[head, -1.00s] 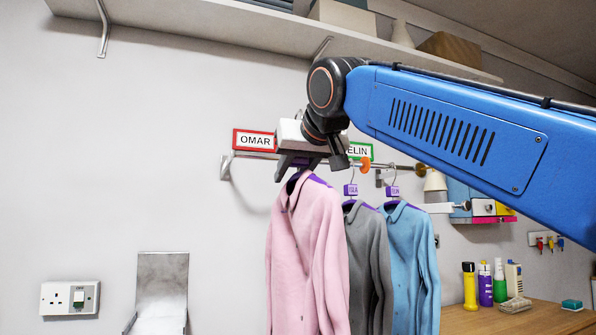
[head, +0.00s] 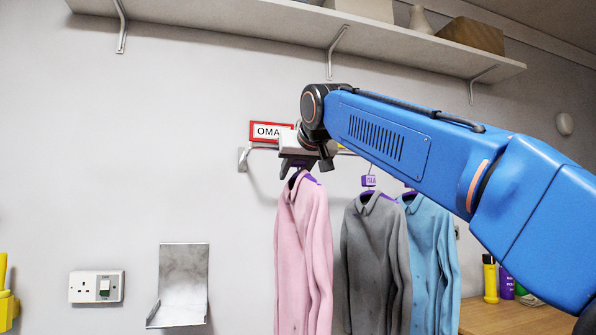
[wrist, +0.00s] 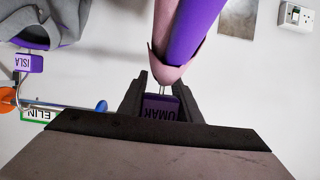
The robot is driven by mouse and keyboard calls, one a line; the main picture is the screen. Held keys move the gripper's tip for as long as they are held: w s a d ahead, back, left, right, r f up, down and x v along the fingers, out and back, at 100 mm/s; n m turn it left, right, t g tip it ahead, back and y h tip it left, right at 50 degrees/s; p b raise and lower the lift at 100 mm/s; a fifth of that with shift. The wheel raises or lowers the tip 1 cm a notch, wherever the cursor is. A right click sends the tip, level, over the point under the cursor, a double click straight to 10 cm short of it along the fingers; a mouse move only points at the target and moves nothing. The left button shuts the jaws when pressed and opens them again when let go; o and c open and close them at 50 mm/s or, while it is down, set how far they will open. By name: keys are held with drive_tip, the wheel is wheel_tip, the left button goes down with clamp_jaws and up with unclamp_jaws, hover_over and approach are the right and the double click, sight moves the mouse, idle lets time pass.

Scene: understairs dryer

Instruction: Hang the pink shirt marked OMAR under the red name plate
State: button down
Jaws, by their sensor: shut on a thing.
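The pink shirt (head: 303,255) hangs upright on a purple hanger below my gripper (head: 297,166). In the wrist view, my gripper (wrist: 161,100) is shut on the hanger's purple tag (wrist: 160,108), which reads OMAR upside down. The shirt (wrist: 166,22) and its purple hanger (wrist: 196,28) extend from the tag there. The red name plate OMAR (head: 266,131) is on the wall just behind and left of my gripper, its right end hidden. A rail (head: 245,156) runs below the plate. The hanger's hook is mostly hidden, and I cannot tell whether it touches the rail.
A grey shirt (head: 375,255) and a blue shirt (head: 430,260) hang right of the pink one. The green ELIN plate (wrist: 40,115), an orange disc (wrist: 8,98) and the rail's blue end (wrist: 101,106) show in the wrist view. A shelf (head: 300,25) runs above.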

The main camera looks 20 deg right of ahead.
drive_tip(key=w, duration=1.2)
drive_tip(key=shift+w, duration=0.1)
drive_tip(key=shift+f, duration=1.35)
drive_tip(key=c, duration=1.2)
unclamp_jaws()
drive_tip(key=shift+f, duration=0.1)
drive_tip(key=v, duration=1.7)
drive_tip(key=shift+s, duration=0.2)
